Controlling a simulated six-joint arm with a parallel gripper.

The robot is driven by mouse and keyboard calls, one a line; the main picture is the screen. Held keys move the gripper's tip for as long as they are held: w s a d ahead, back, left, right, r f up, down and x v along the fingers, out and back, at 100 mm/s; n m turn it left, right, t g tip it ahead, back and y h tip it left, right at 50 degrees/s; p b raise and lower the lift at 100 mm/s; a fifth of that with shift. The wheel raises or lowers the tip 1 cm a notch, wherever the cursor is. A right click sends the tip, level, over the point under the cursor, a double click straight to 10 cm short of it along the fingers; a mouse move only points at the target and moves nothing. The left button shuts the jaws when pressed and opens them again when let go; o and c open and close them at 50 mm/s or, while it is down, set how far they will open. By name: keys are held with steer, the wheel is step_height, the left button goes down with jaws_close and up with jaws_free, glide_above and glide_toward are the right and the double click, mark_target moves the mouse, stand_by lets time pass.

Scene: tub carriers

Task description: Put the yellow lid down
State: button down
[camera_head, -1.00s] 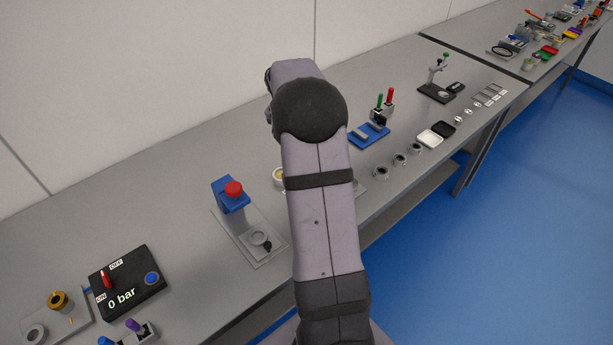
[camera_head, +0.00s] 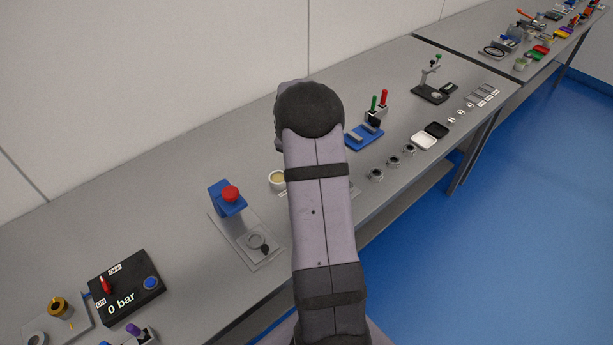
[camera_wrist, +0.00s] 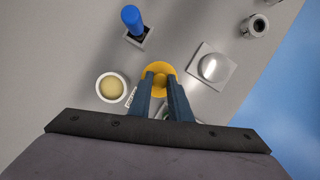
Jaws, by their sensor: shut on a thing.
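The yellow lid (camera_wrist: 159,67) is a round disc in the middle of the wrist view. My gripper (camera_wrist: 161,84) is shut on it, with both blue-grey fingers at the lid's centre. The lid is over the grey bench, and I cannot tell whether it touches the bench top. In the head view my own arm hides the lid and the gripper.
Left of the lid stands a white cup (camera_wrist: 100,91) with pale yellow contents. Right of it is a square grey plate with a silver dome (camera_wrist: 213,67). A blue-topped peg (camera_wrist: 131,18) stands behind. A metal cylinder (camera_wrist: 250,27) is at upper right, near the bench edge.

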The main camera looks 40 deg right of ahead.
steer(key=shift+f+p, duration=0.45)
steer(key=shift+f, duration=1.4)
steer(key=shift+f, duration=0.1)
steer(key=c, duration=1.6)
jaws_free()
steer(key=shift+c, duration=0.2)
steer(key=b+v, duration=0.2)
steer(key=v, duration=1)
